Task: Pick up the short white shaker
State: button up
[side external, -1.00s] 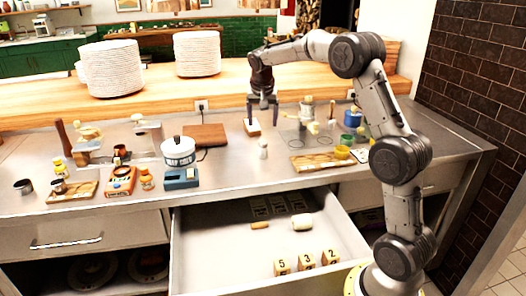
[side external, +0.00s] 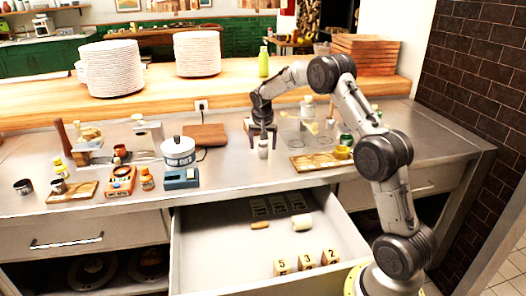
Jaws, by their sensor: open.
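The short white shaker (side external: 263,152) stands upright on the steel counter, in front of a small wooden-edged block that is now mostly hidden behind my gripper. My gripper (side external: 263,146) points down over the shaker, with one finger on each side of it in this view. It is open. I cannot tell whether the fingers touch the shaker or how far down around it they reach. The shaker's top is partly hidden by the gripper.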

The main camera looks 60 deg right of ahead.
jog(key=shift+d+f, duration=0.15)
jog(key=shift+f, duration=0.15)
jog(key=shift+r, duration=0.1)
grip_shut()
jog(key=shift+w, duration=0.1)
